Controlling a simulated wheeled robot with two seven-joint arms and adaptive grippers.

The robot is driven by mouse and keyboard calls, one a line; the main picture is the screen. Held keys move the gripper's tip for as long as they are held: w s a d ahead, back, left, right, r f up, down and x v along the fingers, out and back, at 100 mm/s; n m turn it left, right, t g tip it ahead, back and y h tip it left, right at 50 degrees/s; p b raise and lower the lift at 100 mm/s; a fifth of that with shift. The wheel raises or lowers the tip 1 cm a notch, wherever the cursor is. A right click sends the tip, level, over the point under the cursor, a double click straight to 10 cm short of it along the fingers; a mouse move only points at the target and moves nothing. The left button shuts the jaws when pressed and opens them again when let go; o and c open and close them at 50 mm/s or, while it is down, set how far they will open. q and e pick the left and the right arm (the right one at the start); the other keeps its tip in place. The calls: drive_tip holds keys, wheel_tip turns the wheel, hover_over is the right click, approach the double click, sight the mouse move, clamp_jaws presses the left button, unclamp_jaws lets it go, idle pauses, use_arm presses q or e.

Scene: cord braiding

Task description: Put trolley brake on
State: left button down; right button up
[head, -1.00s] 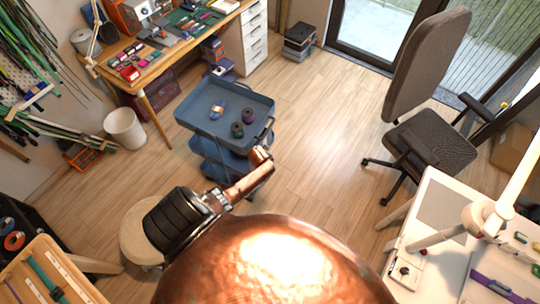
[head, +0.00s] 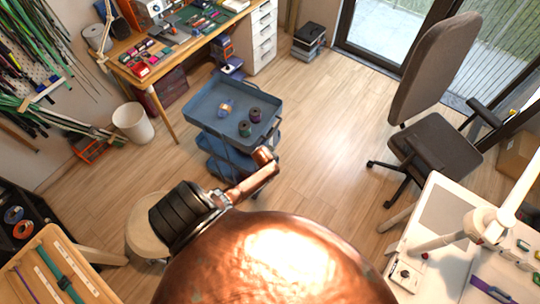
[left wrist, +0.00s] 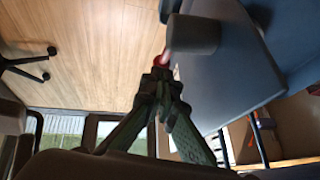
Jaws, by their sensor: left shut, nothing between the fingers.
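The blue trolley (head: 205,112) stands on the wood floor in the middle of the head view, with a top tray and lower shelves. In the left wrist view, its blue-grey side (left wrist: 235,75) fills the upper right. A rounded grey part (left wrist: 193,36) with a small red piece (left wrist: 160,61) beside it shows there; I cannot tell for sure whether this is the brake. My left gripper (left wrist: 163,76) is shut and empty, its tips right at the red piece. I cannot tell whether they touch. In the head view I cannot make out the left gripper. My right gripper is not in view.
Spools (head: 245,128) lie in the trolley's top tray. A workbench (head: 170,55) and a white bin (head: 133,122) stand to the left, an office chair (head: 435,140) to the right. A white table (head: 425,260) is at the lower right. Floor between trolley and chair is clear.

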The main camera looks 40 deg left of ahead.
use_arm(q)
drive_tip(key=v, duration=1.1)
idle(0.3)
drive_tip(key=s+d+f+m+g+h, duration=0.1)
drive_tip(key=s+d+f, duration=0.2)
drive_tip(key=s+f, duration=0.7)
drive_tip(key=s+d+f+g, duration=0.2)
drive_tip(key=s+f, duration=0.6)
drive_tip(key=f, duration=0.4)
drive_tip(key=s+d+f, duration=0.3)
drive_tip(key=s+f, duration=0.1)
drive_tip(key=s, duration=0.4)
drive_tip(key=s+d+f+m+g+h+b, duration=0.1)
drive_tip(key=s+d+f, duration=0.2)
drive_tip(key=s, duration=0.6)
drive_tip(key=s+d+f, duration=0.3)
drive_tip(key=s+f, duration=0.2)
drive_tip(key=s, duration=0.4)
drive_tip(key=shift+s+m+g+h, duration=0.2)
drive_tip(key=shift+m+g+h, duration=0.2)
